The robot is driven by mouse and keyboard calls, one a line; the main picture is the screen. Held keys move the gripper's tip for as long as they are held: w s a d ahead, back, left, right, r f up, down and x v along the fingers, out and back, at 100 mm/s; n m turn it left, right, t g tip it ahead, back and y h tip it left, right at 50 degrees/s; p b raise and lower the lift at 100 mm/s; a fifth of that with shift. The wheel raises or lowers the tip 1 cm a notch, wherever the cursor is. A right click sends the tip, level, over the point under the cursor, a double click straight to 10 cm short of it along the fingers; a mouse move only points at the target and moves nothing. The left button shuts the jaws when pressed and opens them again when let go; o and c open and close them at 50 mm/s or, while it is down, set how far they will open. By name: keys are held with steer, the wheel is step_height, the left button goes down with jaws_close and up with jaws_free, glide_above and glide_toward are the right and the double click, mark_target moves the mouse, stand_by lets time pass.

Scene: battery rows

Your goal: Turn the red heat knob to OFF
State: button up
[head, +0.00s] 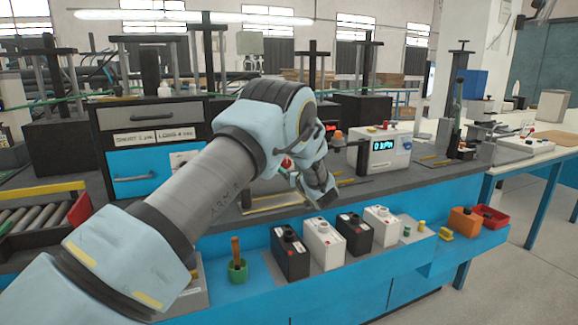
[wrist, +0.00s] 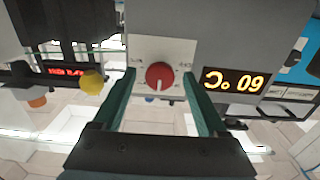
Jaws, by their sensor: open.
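The red heat knob (wrist: 159,75) sits on a pale panel (wrist: 145,48) in the wrist view. A white mark on it points toward the bottom of that picture. Small labels around it are too blurred to read. In the head view my gripper (head: 318,190) is over the bench, and my arm hides most of the panel.
A white meter box (head: 384,150) with a lit display stands right of my gripper. Several black and white batteries (head: 323,246) line the lower front shelf. A drawer unit (head: 140,172) stands behind my arm. A yellow knob (wrist: 92,83) shows left in the wrist view.

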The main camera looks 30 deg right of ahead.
steer(key=shift+c, duration=0.2)
jaws_close()
stand_by(0.5)
